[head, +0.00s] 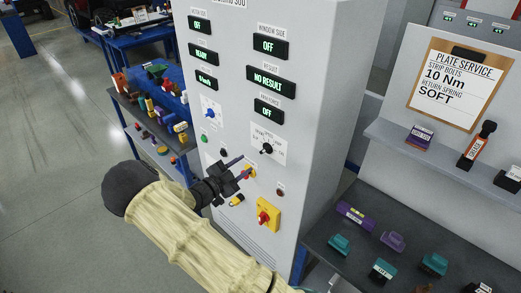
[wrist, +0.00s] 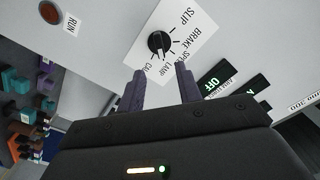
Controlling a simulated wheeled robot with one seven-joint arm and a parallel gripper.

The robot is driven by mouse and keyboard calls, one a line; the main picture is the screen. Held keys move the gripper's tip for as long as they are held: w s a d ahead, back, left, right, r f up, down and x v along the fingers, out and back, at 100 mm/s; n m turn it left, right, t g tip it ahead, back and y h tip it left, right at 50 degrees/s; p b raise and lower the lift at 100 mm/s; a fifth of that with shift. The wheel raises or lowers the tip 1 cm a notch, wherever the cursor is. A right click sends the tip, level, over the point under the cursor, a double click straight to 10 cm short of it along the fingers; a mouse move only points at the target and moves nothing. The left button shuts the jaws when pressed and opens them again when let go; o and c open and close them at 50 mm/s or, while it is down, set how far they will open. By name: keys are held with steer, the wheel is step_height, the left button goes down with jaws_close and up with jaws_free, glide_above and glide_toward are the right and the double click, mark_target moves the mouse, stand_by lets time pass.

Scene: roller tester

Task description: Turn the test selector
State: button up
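The test selector (head: 266,148) is a black knob on a white label plate on the grey cabinet's front. My gripper (head: 245,166) is in front of the panel, below and left of the selector in the head view. In the wrist view my gripper (wrist: 161,72) has its two purple fingers apart with nothing between them. The knob appears clear of both fingers.
A yellow switch with a red knob (head: 264,216) sits low on the panel. Display windows, including NO RESULT (head: 270,80), are above. Shelves with loose parts stand on both sides. A clipboard (head: 459,82) hangs right.

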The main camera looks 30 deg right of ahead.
mark_target(263, 152)
steer(key=p+x, duration=0.3)
steer(key=x, duration=0.5)
steer(key=shift+w+d+r, duration=0.1)
steer(key=shift+d, duration=0.15)
steer(key=shift+w+d, duration=0.15)
steer(key=shift+d, duration=0.25)
steer(key=shift+c, duration=0.4)
jaws_close()
